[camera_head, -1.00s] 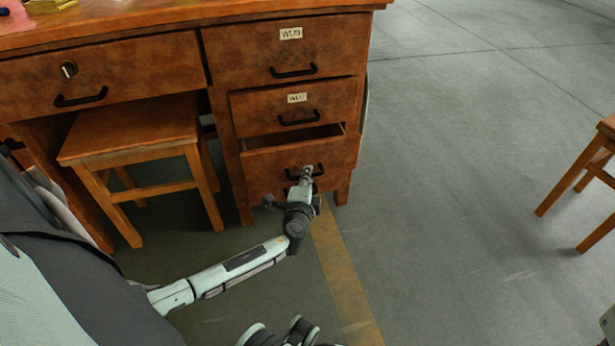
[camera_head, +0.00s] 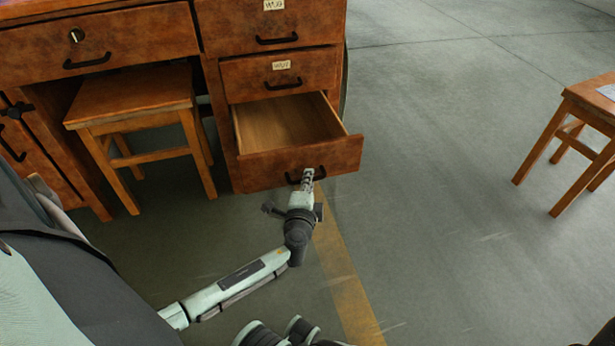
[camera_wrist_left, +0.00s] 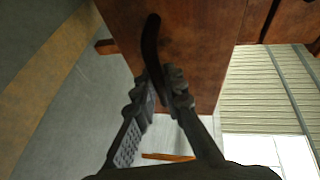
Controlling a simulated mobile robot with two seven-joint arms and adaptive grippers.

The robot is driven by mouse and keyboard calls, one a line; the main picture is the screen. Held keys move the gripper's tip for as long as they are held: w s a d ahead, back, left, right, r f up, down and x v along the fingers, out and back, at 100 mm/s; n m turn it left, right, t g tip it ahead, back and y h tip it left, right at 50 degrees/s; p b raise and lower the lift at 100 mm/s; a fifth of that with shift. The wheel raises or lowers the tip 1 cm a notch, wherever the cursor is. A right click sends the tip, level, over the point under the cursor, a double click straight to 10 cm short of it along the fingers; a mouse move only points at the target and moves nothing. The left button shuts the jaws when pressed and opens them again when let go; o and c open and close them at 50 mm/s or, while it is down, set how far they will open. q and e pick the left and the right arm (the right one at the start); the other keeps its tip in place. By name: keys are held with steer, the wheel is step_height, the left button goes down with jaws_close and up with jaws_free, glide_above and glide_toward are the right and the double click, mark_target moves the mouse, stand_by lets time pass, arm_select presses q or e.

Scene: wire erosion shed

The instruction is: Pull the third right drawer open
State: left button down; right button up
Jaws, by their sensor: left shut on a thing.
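The third right drawer (camera_head: 335,157) is pulled well out of the wooden desk, and its bare inside shows from above. Its black handle (camera_head: 320,173) is on the front panel. My left gripper (camera_head: 307,178) is at this handle. In the left wrist view the drawer front (camera_wrist_left: 195,40) fills the top, and the dark handle (camera_wrist_left: 151,45) runs down between the two fingers of my left gripper (camera_wrist_left: 163,92), which are shut on it. My right gripper is not clearly in view.
Two shut drawers, the top one (camera_head: 228,28) and the second one (camera_head: 240,78), are above it. A wooden stool (camera_head: 130,95) stands under the desk at left. Another stool (camera_head: 570,115) stands at right. The floor (camera_head: 430,200) between is clear.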

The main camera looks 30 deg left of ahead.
arm_select(q)
steer(key=shift+s+d, duration=0.3)
steer(key=shift+s, duration=0.05)
steer(key=c, duration=1.9)
jaws_free()
